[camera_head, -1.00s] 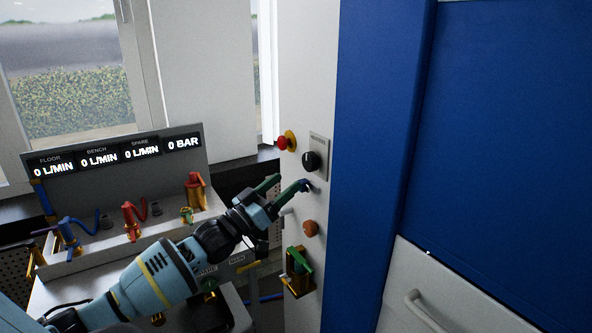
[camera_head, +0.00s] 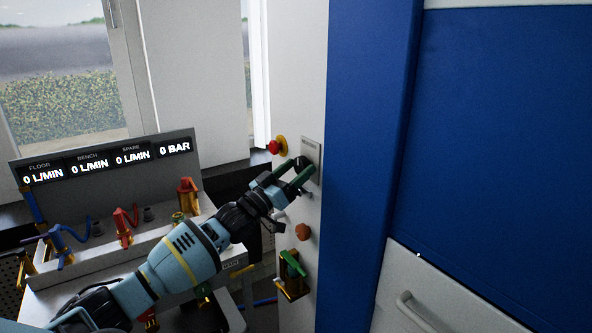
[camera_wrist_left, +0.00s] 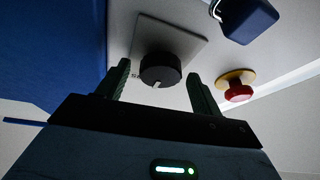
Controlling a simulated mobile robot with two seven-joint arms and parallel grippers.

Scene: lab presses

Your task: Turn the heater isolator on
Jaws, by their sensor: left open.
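The heater isolator appears to be the black rotary knob (camera_head: 304,163) on a grey square plate (camera_head: 313,152), set in the white panel. In the left wrist view the knob (camera_wrist_left: 160,70) has a pale mark on its lower edge, and its plate (camera_wrist_left: 183,37) shows behind it. My left gripper (camera_head: 300,172) is open, its green fingers at the knob in the head view. In the left wrist view the left gripper (camera_wrist_left: 158,82) has one finger on either side of the knob, with gaps visible. Finger contact cannot be told. My right gripper is not in view.
A red emergency button (camera_head: 277,145) with a yellow collar sits left of the knob. Below are an orange-brown knob (camera_head: 302,232) and a green-handled brass valve (camera_head: 292,264). A flow-meter bench (camera_head: 120,190) with coloured valves stands left. A blue press wall (camera_head: 365,170) is right.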

